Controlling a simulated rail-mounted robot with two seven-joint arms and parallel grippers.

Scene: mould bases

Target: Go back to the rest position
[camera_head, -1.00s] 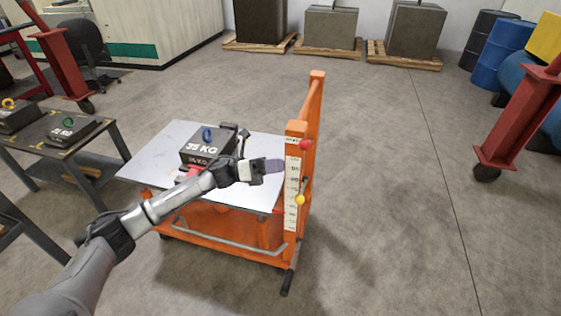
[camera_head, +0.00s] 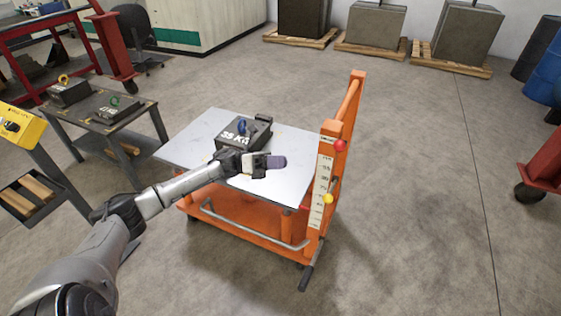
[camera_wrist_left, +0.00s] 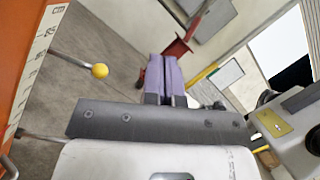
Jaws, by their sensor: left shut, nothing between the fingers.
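My left gripper (camera_head: 276,162) is shut and empty, stretched out over the near right part of the orange lift cart's (camera_head: 323,178) grey table top (camera_head: 190,146). Its purple fingers also show closed together in the left wrist view (camera_wrist_left: 172,80). A dark block marked 35 KG (camera_head: 232,133) with a blue ring sits on the table top, just behind my gripper and apart from the fingers. My right gripper is not in view.
The cart's post carries a red knob (camera_head: 340,145) and a yellow knob (camera_head: 328,198), which also shows in the left wrist view (camera_wrist_left: 100,70). A dark bench (camera_head: 100,125) with two blocks stands at left. Floor to the right is open.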

